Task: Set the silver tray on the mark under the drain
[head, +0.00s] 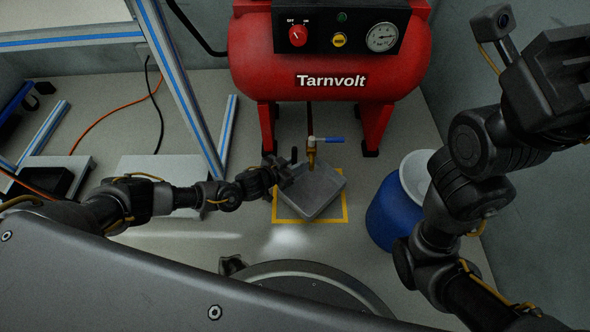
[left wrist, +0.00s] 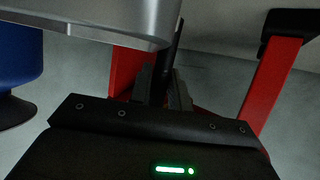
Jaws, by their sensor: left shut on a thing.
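The silver tray (head: 318,205) is a shallow square pan, turned at an angle to the yellow square outline (head: 346,208) on the floor. It covers much of that mark in the head view; I cannot tell whether it touches the floor. The drain, a brass valve (head: 311,160) with a blue lever, hangs over the tray. The tray (left wrist: 110,22) fills the upper left of the left wrist view, beside the fingers (left wrist: 164,88). My right gripper (head: 558,75) is raised at the right; its fingertips are not clear.
The red Tarnvolt compressor (head: 330,55) stands behind on red legs (head: 376,125). A blue drum (head: 388,215) with a white top stands right of the mark. Blue-striped metal rails (head: 180,85) and a pale panel (head: 150,170) are at the left. Bare floor lies in front of the mark.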

